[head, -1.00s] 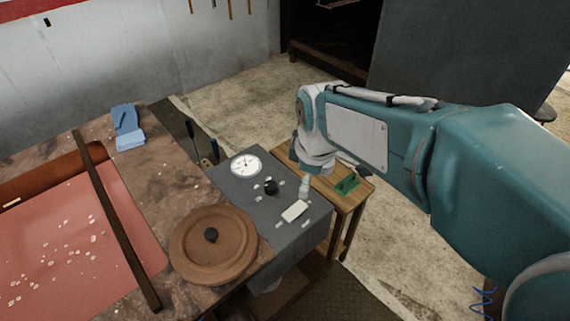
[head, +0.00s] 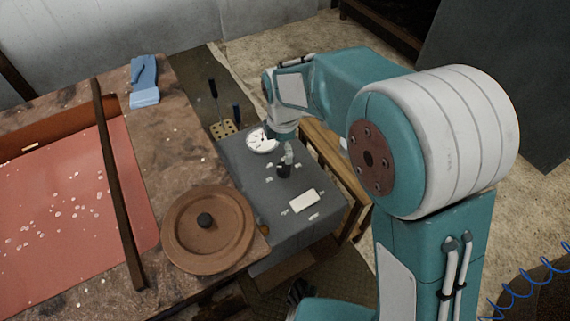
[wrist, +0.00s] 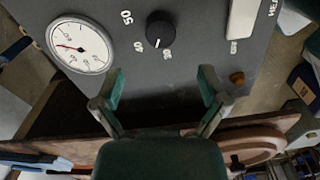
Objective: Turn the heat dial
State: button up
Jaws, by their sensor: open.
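The heat dial is a black round knob (wrist: 160,28) with a white pointer mark, on a grey panel (wrist: 200,35) with white printed numbers around it. In the wrist view its mark points towards the gripper side, near one number. My gripper (wrist: 162,76) is open, its green-padded fingers apart and nothing between them. The dial lies just beyond the fingertips, roughly centred between them. In the head view the dial (head: 284,171) is partly hidden by my gripper (head: 288,153), which is over the panel. I cannot tell whether they touch.
A white round gauge (wrist: 80,44) sits beside the dial, and a white plate (head: 303,201) lies on the panel's near side. A brown round lid (head: 208,229) with a black knob is to the left.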

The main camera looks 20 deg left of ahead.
aim_at(284, 167)
notch_tip(284, 167, down, 8)
jog(key=shift+f, duration=0.2)
jog(key=shift+c, duration=0.3)
jog(key=c, duration=1.1)
